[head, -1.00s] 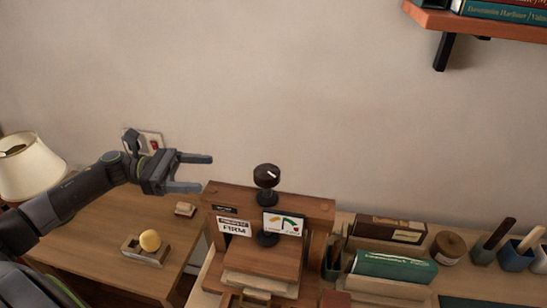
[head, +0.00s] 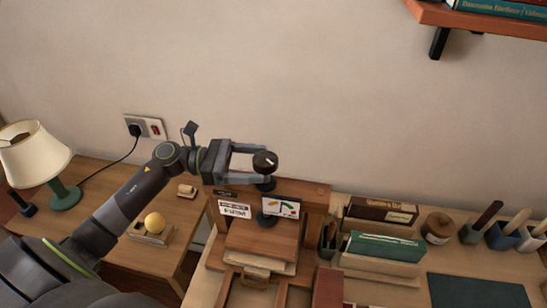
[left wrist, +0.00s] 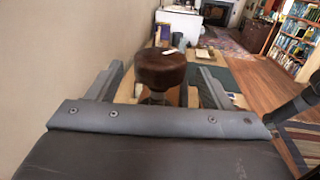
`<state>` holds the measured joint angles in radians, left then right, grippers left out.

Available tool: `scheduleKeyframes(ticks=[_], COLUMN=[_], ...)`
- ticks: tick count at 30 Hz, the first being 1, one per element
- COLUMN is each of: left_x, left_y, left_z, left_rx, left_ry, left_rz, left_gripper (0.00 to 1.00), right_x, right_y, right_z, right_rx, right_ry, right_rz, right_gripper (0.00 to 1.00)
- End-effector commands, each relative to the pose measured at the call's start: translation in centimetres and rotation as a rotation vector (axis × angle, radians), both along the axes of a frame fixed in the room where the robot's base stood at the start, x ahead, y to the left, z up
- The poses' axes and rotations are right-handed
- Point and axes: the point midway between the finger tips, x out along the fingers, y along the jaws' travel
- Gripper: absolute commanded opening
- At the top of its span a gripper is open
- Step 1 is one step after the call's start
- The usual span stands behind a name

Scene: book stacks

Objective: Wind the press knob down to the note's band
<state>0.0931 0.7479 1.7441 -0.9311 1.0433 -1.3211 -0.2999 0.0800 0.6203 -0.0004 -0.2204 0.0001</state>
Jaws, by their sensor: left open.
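The press knob (head: 265,161) is dark and round with a white mark on top, on a post above the wooden press (head: 318,196). My left gripper (head: 262,163) is open, its two fingers reaching to either side of the knob. In the left wrist view the knob (left wrist: 161,68) sits between the spread fingers, with gaps showing on both sides. The note (head: 233,208) is a white card on the press front; its lettering is too small to read surely. A gauge card (head: 281,207) with coloured bands stands beside it. My right gripper is not in view.
A green-based lamp (head: 64,193) and a yellow ball on a small stand (head: 154,222) are on the left table. Books (head: 385,245) and pen cups (head: 503,236) fill the right side. A red shelf (head: 480,20) hangs upper right.

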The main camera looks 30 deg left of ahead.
Motion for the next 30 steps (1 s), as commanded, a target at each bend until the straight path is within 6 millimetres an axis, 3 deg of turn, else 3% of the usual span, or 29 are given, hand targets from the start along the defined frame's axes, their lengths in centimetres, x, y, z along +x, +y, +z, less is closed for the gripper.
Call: scheduleKeyframes(ticks=[10, 23, 30], left_x=[1.6, 1.9, 1.9], left_y=[-3.7, -4.4, -4.4], left_z=[0.2, 0.0, 0.0], left_rx=[-0.003, 0.001, 0.001], left_ry=[0.000, 0.001, 0.001], left_rz=[0.000, 0.000, 0.000], left_gripper=[0.73, 0.73, 0.44], right_x=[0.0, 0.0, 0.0], right_y=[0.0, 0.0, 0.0], right_z=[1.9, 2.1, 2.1], right_rx=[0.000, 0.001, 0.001], right_ry=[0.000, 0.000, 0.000], right_rz=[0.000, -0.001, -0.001], right_gripper=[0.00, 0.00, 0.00])
